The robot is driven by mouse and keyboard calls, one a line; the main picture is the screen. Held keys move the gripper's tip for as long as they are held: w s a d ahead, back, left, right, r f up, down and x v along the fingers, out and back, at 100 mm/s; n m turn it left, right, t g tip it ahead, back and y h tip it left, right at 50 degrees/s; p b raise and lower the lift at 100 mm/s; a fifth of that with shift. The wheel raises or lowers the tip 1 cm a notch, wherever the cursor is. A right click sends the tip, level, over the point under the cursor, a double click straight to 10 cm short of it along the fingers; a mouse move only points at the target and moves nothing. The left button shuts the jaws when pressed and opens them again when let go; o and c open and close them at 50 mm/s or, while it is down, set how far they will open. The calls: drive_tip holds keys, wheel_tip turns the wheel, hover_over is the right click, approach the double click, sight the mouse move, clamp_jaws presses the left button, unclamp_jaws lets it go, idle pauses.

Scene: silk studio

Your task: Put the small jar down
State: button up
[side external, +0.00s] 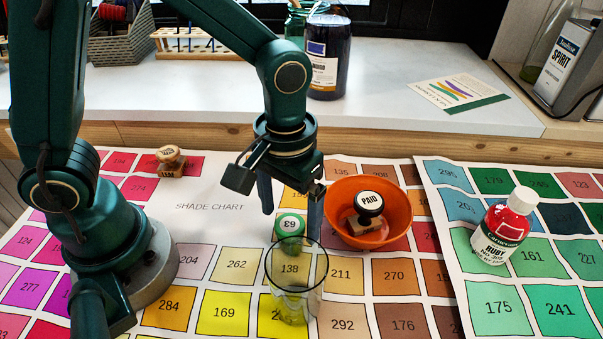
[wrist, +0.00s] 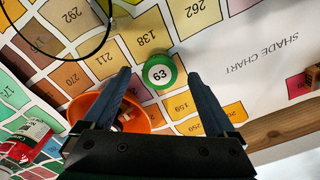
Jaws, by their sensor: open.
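The small jar (side external: 290,226) is green with a white round label reading 63. It appears to stand on the shade chart (side external: 215,212), behind a clear glass. My gripper (side external: 291,215) is open above the jar, pointing down, with one finger to either side. In the wrist view the jar (wrist: 160,84) shows between the fingertips of my gripper (wrist: 159,73), with a gap on both sides. Nothing is held. The jar's lower part is partly hidden by the glass rim in the side view.
The empty clear glass (side external: 296,285) stands just in front of the jar. An orange bowl (side external: 345,232) holding a PAID stamp (side external: 369,203) is close on the right. A RUBY bottle (side external: 503,230) stands farther right, a wooden stamp (side external: 169,160) back left. Chart left of the jar is clear.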

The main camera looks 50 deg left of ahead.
sight(290, 224)
drive_tip(key=shift+f, duration=2.4)
clamp_jaws()
